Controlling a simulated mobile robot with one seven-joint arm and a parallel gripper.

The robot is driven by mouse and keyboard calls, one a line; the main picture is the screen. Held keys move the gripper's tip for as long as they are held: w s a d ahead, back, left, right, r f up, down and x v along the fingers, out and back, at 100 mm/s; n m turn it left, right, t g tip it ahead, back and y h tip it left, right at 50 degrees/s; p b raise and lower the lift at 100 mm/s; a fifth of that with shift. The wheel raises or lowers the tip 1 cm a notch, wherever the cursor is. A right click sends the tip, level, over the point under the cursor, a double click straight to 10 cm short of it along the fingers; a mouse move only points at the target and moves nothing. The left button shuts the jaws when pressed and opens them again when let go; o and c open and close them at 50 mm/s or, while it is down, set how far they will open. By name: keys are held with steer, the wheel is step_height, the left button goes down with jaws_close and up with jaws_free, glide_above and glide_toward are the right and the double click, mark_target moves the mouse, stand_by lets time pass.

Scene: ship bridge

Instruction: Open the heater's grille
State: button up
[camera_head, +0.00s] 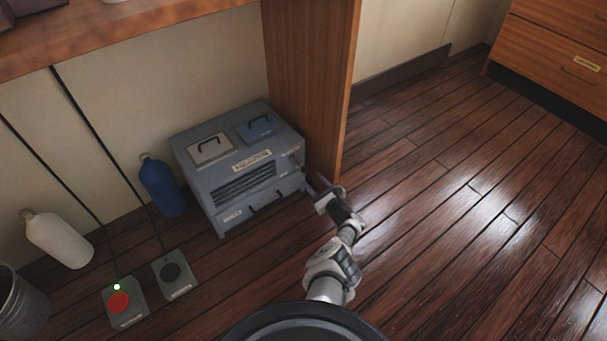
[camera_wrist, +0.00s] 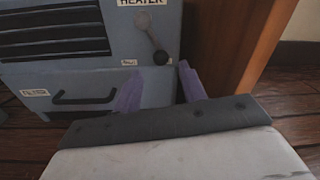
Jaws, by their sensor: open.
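The heater (camera_head: 215,190) is a blue-grey box on the floor against the wall, beside a wooden upright panel. Its front has a dark slatted grille (camera_head: 245,182), which also fills the upper left of the wrist view (camera_wrist: 60,32). A small lever with a round dark knob (camera_wrist: 160,57) sits right of the slats, under a HEATER label. Below is a lower panel with a black handle (camera_wrist: 85,97). My gripper (camera_head: 318,183) is at the heater's front right corner. In the wrist view its purple fingers (camera_wrist: 160,68) are apart and empty, just below the lever's knob.
The wooden panel (camera_head: 308,85) stands close on the heater's right. A blue bottle (camera_head: 162,187), a white bottle (camera_head: 60,240) and two button boxes with cables, one red-buttoned (camera_head: 122,303) and one black-buttoned (camera_head: 173,275), are left. The floor to the right is clear.

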mark_target(304, 170)
steer(key=b+x, duration=0.3)
steer(key=x, duration=0.3)
steer(key=shift+f, duration=0.15)
steer(key=shift+w+a+b, duration=0.35)
steer(key=shift+w+b, duration=0.05)
steer(key=shift+w, duration=0.15)
